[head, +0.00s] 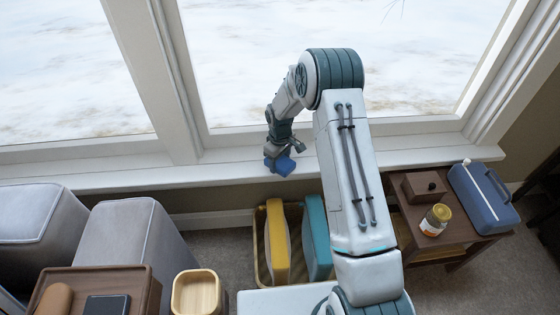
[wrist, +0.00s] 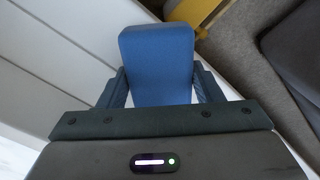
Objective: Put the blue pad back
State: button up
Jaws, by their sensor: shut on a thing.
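The blue pad (head: 284,166) is a small blue block held in my gripper (head: 272,158), close to the window sill in the head view. In the wrist view the blue pad (wrist: 157,60) sits between the two fingers of my gripper (wrist: 160,88), and the fingers are shut on its sides. I cannot tell from the head view whether the pad touches the sill.
A window sill (head: 130,177) runs along the back. Below it stands a basket (head: 258,250) with yellow (head: 277,240) and teal (head: 317,238) cushions. A side table (head: 450,238) at right holds a box, a jar and a blue case (head: 482,197). Grey seating is at left.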

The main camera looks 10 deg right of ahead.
aim_at(280, 160)
jog(key=o, duration=0.9)
jog(key=shift+f, duration=0.1)
notch_tip(280, 160, up, 12)
jog(key=p, duration=0.2)
jog(key=s+d+r+m, duration=0.2)
jog(key=s+d+r, duration=0.1)
jog(key=s+r, duration=0.4)
jog(key=s+d+r+m, duration=0.2)
jog(key=s+d+r, duration=0.1)
jog(key=s+r, duration=0.4)
jog(key=s+d+r+m, duration=0.1)
jog(key=s, duration=0.5)
jog(key=s+r+m+t, duration=0.1)
jog(key=s+r+m, duration=0.1)
jog(key=s, duration=0.3)
jog(key=s+d+r+m, duration=0.1)
jog(key=s+m, duration=0.1)
jog(key=s, duration=0.4)
jog(key=shift+s+d+r+t, duration=0.3)
jog(key=shift+s+r, duration=0.05)
jog(key=shift+r, duration=0.05)
